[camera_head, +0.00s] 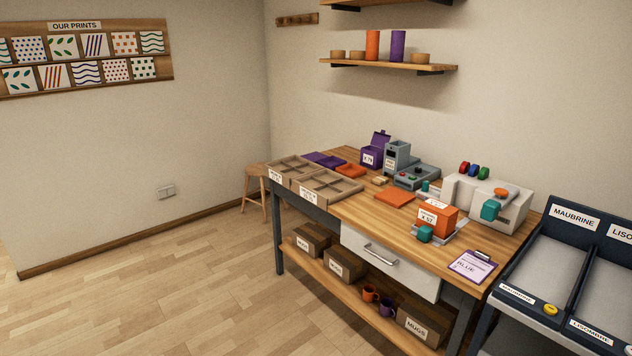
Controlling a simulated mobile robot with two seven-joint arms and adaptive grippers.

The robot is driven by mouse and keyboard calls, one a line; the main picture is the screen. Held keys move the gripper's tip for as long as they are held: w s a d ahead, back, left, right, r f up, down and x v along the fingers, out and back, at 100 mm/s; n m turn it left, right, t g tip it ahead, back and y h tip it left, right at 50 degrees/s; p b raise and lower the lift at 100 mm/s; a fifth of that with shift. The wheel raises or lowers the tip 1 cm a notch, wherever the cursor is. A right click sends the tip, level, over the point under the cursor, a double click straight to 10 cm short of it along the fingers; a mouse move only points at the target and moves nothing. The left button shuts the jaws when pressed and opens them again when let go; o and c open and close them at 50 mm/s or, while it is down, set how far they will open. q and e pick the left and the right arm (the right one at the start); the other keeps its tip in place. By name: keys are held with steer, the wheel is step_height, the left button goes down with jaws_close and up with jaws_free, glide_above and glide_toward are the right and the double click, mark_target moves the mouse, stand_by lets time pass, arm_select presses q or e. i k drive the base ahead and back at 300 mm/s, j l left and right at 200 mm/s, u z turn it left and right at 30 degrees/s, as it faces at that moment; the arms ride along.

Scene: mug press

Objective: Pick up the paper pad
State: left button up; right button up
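I cannot tell for sure which thing is the paper pad. A small tan block (380,181) lies on the wooden workbench (350,208), in front of the grey machine. A flat orange piece (395,198) lies to the right of it. A purple clipboard (472,266) with a printed sheet lies at the bench's near right corner. Neither of my grippers is in view.
Cardboard trays (327,186) fill the bench's left end. A grey machine (417,175), an orange box (437,216) and a white press (487,200) stand on the bench. Dark sorting bins (545,265) stand at right. The floor (160,280) at left is clear.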

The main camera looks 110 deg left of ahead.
mark_target(381, 180)
steer(key=u, duration=2.85)
steer(key=i+j, duration=0.35)
steer(key=j, duration=0.15)
steer(key=i+j, duration=0.3)
steer(key=j, duration=0.2)
steer(key=i+j, duration=0.65)
steer(key=j, duration=0.3)
steer(key=i+j, duration=0.35)
steer(key=j, duration=0.15)
steer(key=i+j, duration=0.3)
steer(key=j, duration=0.2)
steer(key=i+j+z, duration=0.1)
steer(key=i+j, duration=0.2)
steer(key=j, duration=0.15)
steer(key=i+j, duration=0.25)
steer(key=j, duration=0.2)
steer(key=z, duration=0.05)
